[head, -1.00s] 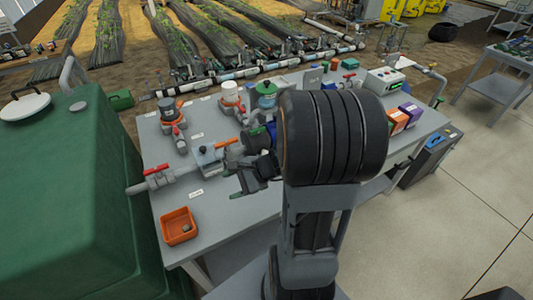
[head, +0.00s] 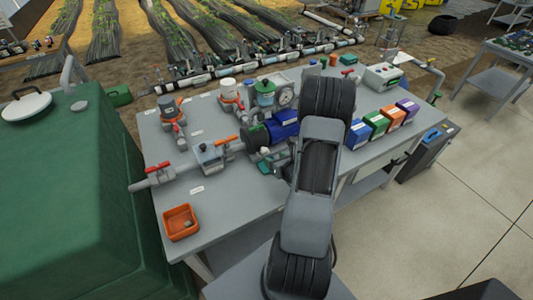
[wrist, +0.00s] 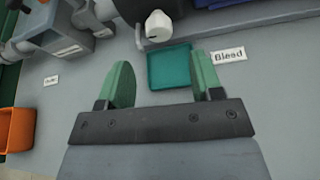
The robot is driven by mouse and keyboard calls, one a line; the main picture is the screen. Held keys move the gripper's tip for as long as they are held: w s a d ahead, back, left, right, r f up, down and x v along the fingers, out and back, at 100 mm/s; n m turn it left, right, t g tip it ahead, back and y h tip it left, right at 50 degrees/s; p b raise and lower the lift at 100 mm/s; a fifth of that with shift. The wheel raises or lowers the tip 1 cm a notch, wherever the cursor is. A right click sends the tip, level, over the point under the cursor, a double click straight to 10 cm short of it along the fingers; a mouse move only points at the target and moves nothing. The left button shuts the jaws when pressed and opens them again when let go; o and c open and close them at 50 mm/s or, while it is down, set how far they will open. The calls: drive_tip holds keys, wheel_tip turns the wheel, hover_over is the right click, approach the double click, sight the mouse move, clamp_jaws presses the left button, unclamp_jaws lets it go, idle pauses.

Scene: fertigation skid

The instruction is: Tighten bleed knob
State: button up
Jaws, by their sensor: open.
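The white bleed knob (wrist: 158,25) shows at the top of the wrist view, on the fitting under the pump. It also shows as a small pale spot in the head view (head: 264,152). A white label reading "Bleed" (wrist: 228,55) lies on the bench to its right. My gripper (wrist: 165,75) is open and empty, with its two green fingers spread apart. The knob lies beyond the fingertips, roughly between them in the picture and not touched. In the head view my arm hides most of the gripper.
The blue pump (head: 284,124) stands behind. An orange tray (head: 181,223) sits at the front left. Several coloured boxes (head: 379,124) stand to the right. Bare bench lies around the label.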

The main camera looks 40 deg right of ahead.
sight(266, 153)
drive_tip(key=shift+p+x, duration=0.4)
drive_tip(key=shift+x, duration=3.15)
drive_tip(key=c, duration=0.9)
